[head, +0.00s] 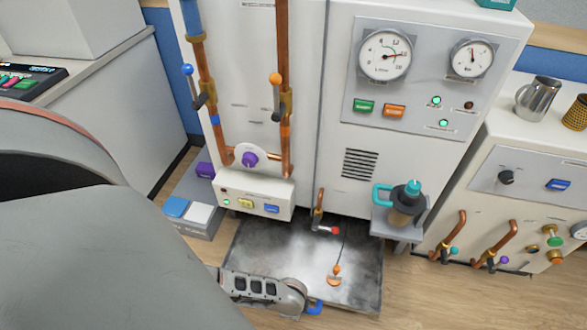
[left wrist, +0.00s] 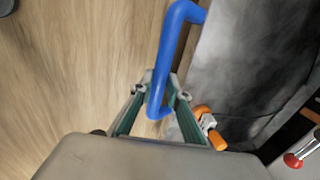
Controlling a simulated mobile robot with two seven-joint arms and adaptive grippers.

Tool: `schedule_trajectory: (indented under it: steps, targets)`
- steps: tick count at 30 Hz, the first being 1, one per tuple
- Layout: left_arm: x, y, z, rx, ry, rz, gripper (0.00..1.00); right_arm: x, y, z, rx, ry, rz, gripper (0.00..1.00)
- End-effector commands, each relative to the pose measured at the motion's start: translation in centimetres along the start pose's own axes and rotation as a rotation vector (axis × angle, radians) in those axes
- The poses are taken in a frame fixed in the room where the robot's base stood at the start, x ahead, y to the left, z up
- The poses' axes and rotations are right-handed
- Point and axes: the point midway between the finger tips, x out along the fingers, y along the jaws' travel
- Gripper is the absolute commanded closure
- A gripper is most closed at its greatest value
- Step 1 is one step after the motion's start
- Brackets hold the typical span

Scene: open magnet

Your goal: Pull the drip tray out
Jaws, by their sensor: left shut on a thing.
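The drip tray (head: 300,262) is a wide, flat, grey metal tray with dark smudges, low at the floor in front of the white machine. It also shows in the left wrist view (left wrist: 235,75). Its blue handle (left wrist: 177,40) is at the front edge; a bit of it shows in the head view (head: 314,307). My left gripper (left wrist: 159,98) is shut on the blue handle, its two fingers on either side of the bar. In the head view my left gripper (head: 293,300) reaches in low from the left and hides part of the handle. My right gripper is not in view.
An orange item (head: 334,280) on a thin dark cord is over the tray. A red-tipped copper tap (head: 325,229) is above the tray's back. A shelf with a teal-handled jug (head: 405,205) juts out at right. Wooden floor (head: 440,295) is clear at front right.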

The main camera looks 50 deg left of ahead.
Motion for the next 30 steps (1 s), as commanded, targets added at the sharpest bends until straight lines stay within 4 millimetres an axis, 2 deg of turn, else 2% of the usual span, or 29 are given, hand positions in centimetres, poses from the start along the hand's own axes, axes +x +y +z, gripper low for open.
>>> schedule_trajectory:
  steps: [9,17,18,20,30]
  targets:
    - [-0.14,1.01,0.10,0.000,-0.001,0.001,1.00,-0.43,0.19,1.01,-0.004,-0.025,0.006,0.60]
    - [-0.10,1.09,0.14,0.000,-0.002,0.002,1.00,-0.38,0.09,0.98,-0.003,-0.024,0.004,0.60]
    - [-0.10,1.10,0.13,0.000,-0.002,0.002,0.81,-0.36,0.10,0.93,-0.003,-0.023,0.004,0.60]
    - [-0.10,1.10,0.14,0.000,-0.002,0.002,0.67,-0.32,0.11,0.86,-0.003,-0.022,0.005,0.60]
    - [-0.18,0.98,0.06,0.000,-0.001,0.000,0.67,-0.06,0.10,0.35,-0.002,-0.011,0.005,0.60]
